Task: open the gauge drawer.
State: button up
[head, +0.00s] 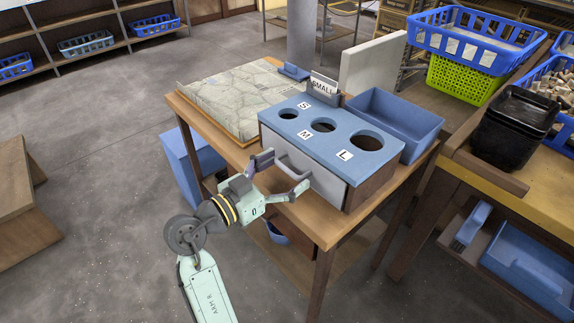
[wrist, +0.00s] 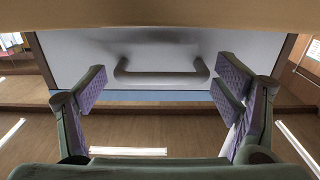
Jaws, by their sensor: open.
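The gauge box has a blue top (head: 310,123) with three round holes marked S, M and L. Its gauge drawer (head: 326,185) has a plain light grey front, which looks flush with the box. A grey bar handle (head: 294,168) stands out from that front. My gripper (head: 281,175) is in front of the drawer, fingers spread and empty. In the wrist view the handle (wrist: 160,80) lies across the gap between the two padded fingers (wrist: 160,88), apart from both. I cannot tell how far the fingertips are from the drawer front (wrist: 120,48).
The box stands on a wooden table (head: 318,235). A patterned board (head: 232,90) lies to its left, and a blue tray (head: 395,122) stands to its right. A "SMALL" sign (head: 322,87) stands behind. The floor (head: 110,200) at left is mostly clear.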

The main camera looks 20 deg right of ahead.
jog(key=shift+w+d, duration=0.2)
jog(key=shift+d, duration=0.3)
